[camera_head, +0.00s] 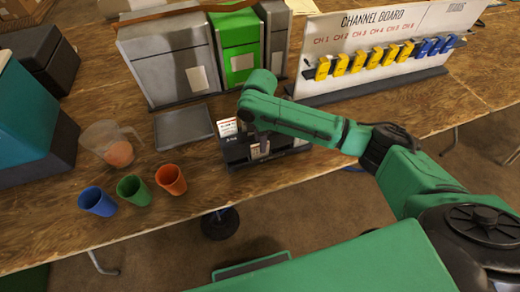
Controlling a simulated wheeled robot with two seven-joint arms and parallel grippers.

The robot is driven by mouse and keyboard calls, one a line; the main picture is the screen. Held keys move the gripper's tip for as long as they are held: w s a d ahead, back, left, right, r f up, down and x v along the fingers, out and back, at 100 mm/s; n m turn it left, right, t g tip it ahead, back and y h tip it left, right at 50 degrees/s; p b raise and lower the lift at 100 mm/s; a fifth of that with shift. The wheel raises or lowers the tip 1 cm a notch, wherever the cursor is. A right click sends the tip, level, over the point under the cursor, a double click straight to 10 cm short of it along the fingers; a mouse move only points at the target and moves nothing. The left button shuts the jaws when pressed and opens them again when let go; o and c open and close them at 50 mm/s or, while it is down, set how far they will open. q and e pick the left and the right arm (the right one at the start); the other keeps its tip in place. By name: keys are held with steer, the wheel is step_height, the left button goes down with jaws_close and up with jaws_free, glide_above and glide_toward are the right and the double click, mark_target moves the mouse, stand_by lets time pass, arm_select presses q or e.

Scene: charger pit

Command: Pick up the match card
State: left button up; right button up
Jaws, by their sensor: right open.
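A small white card with red print (228,127), which looks like the match card, stands upright at the back left of a dark box-like holder (237,155) near the table's front edge. My green right arm comes in from the right. My right gripper (260,148) points down over the holder, just right of the card and apart from it. It is open; its fingertips are small and partly lost against the dark holder. I cannot tell whether anything lies between them. My left gripper is not in view.
Blue (97,201), green (133,190) and orange (171,180) cups stand front left, by a clear pitcher (112,146). A grey tray (183,128) lies left of the holder. Grey and green bins (170,60) and the channel board (375,60) stand behind.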

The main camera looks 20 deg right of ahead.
step_height(320, 180, down, 2)
jaws_close()
steer(key=shift+r, duration=0.1)
